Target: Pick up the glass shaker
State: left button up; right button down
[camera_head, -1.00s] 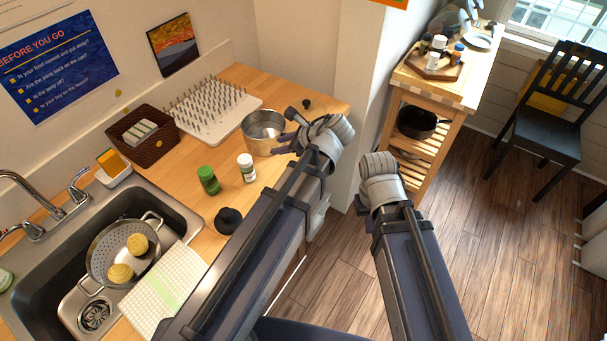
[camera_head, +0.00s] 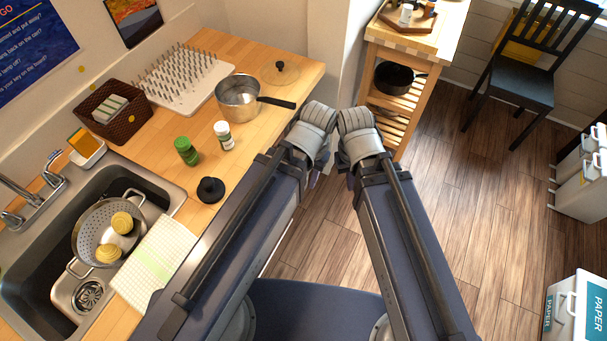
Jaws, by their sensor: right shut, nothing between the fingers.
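Two small jars stand upright on the wooden counter: a green-capped one (camera_head: 187,151) and a white-capped one with a pale label (camera_head: 224,136). I cannot tell which is the glass shaker, or whether either is glass. A white bottle (camera_head: 406,14) also stands on the cart's tray. My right gripper (camera_head: 346,173) is mostly hidden behind its wrist, in front of the cart; it is shut and empty. My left gripper (camera_head: 316,177) hangs beyond the counter's front edge, almost wholly hidden by its wrist. Both grippers are apart from the jars.
A steel saucepan (camera_head: 238,98), a glass lid (camera_head: 280,73), a peg rack (camera_head: 184,80), a brown basket (camera_head: 112,110) and a black knob-like object (camera_head: 210,190) are on the counter. A colander (camera_head: 105,232) sits in the sink. The wooden cart (camera_head: 417,45) stands beyond a wall corner.

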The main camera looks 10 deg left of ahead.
aim_at(188, 154)
jog(key=u, duration=1.35)
